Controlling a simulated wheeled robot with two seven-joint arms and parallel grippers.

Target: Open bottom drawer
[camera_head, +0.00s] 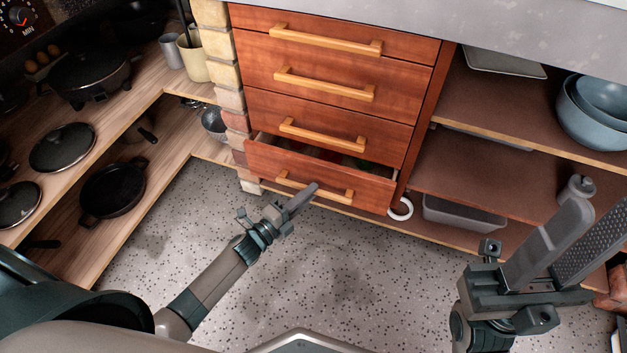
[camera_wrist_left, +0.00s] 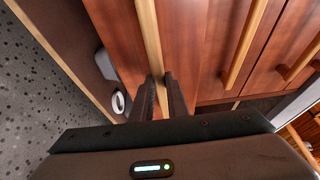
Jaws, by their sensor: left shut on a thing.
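The bottom drawer (camera_head: 370,188) of the reddish wooden cabinet is partly open; a dark gap shows above its front, with things inside that I cannot make out. Its light wooden bar handle (camera_head: 335,194) runs across the front. My left gripper (camera_head: 310,190) is at this handle, and its fingers are shut on it. In the left wrist view the handle (camera_wrist_left: 149,35) passes between the two fingers (camera_wrist_left: 160,90). My right gripper (camera_head: 575,235) is at the lower right, away from the drawer, with its fingers apart and nothing between them.
Several closed drawers (camera_head: 345,70) are above. Open shelves at right hold blue bowls (camera_head: 590,115) and a grey bin (camera_head: 465,215). Wooden shelves at left hold pans (camera_head: 110,190). A brick column (camera_head: 225,75) borders the cabinet. The speckled floor (camera_head: 350,260) in front is clear.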

